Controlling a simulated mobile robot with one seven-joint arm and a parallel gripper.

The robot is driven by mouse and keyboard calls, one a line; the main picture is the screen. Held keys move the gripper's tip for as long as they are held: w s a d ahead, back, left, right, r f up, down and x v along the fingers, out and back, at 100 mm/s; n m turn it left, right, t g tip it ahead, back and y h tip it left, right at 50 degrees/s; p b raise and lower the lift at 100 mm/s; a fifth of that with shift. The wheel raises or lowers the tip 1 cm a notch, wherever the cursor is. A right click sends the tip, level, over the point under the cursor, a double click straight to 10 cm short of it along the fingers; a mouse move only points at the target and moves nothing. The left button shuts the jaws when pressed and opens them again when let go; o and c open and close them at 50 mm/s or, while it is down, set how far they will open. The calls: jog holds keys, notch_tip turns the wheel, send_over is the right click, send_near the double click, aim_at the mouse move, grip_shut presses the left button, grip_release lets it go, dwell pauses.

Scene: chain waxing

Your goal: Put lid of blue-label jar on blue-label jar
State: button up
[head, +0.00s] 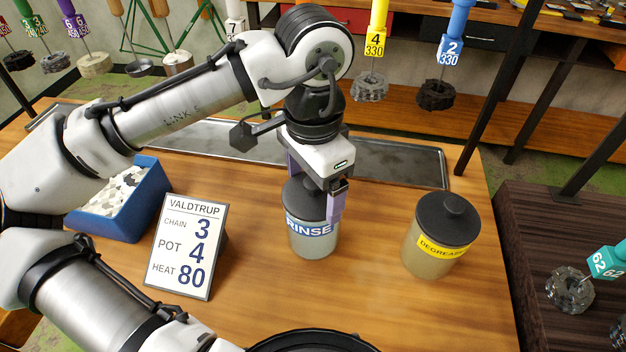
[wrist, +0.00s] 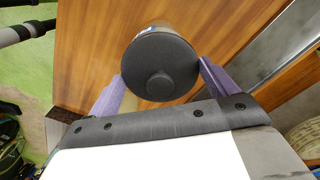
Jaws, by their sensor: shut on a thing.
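The blue-label jar (head: 314,243) stands upright on the wooden table, with "RINSE" on its label. Its dark round lid (head: 297,200) is at the jar's mouth, and no clear gap shows between them. My gripper (head: 315,190) points down over the jar, its purple fingers on either side of the lid, shut on it. In the wrist view the lid (wrist: 160,55) with its round knob fills the space between my fingers (wrist: 162,72). The lid hides nearly all of the jar there. Whether the lid is fully seated I cannot tell.
A yellow-label jar (head: 427,262) with a dark lid (head: 448,218) stands to the right. A sign (head: 184,247) and a blue bin (head: 138,221) of white pieces stand to the left. A metal tray (head: 402,164) lies along the back. The table between the two jars is clear.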

jog(key=o, duration=0.8)
jog(key=shift+r, duration=0.1)
notch_tip(320, 180, up, 14)
jog(key=shift+f, duration=0.15)
